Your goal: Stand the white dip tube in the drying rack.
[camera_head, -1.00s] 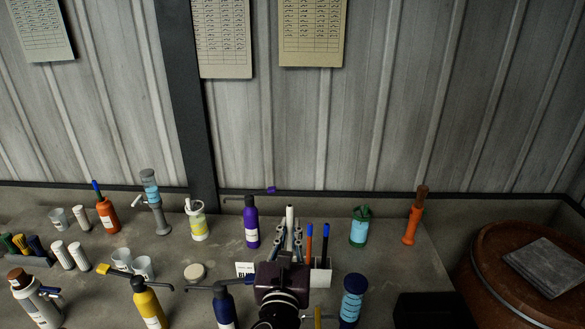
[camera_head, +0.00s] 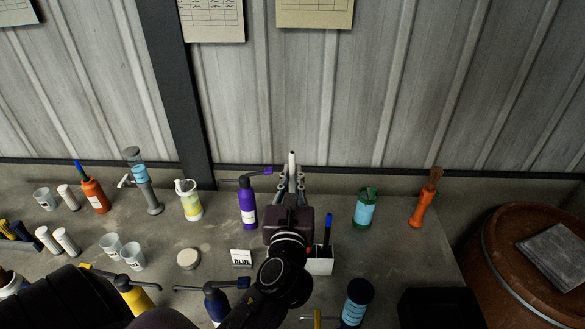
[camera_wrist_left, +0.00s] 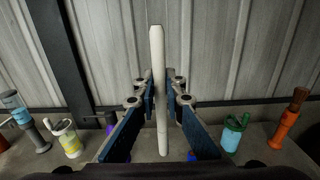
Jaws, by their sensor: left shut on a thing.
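My left gripper (camera_head: 290,182) is shut on the white dip tube (camera_head: 292,158), whose upper end sticks up above the fingertips. In the left wrist view the tube (camera_wrist_left: 157,55) stands nearly upright between the blue-padded fingers (camera_wrist_left: 161,97), with its lower end showing below them. A white box-shaped holder (camera_head: 321,262), which looks like the drying rack, stands at the right of my gripper. A blue-topped dark stick (camera_head: 327,229) stands in it. My gripper hides the holder's left part. My right gripper is not in view.
A purple bottle (camera_head: 247,205) stands left of the gripper, and a green-capped jar (camera_head: 366,208) and an orange bottle (camera_head: 423,205) stand right. Several bottles crowd the near edge. Bench between jar and orange bottle is clear.

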